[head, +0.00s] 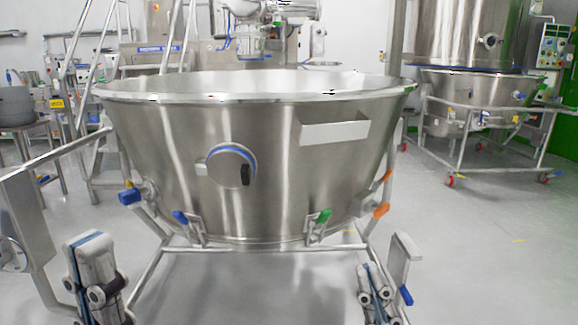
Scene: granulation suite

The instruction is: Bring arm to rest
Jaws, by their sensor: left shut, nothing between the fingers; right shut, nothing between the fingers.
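My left gripper (88,248) is at the bottom left of the head view, with its fingers together and nothing between them. My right gripper (370,279) is low and right of centre, also shut and empty. Both fingers point up the picture, and both grippers show in front of the large steel bowl (270,140), apart from each other. The arms behind them are mostly out of the picture.
The wide bowl stands on a tubular frame (160,262) with coloured clamp handles. A steel bracket (402,258) is beside my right gripper. A wheeled bowl (455,92) stands at the back right. The floor (480,260) at right is clear.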

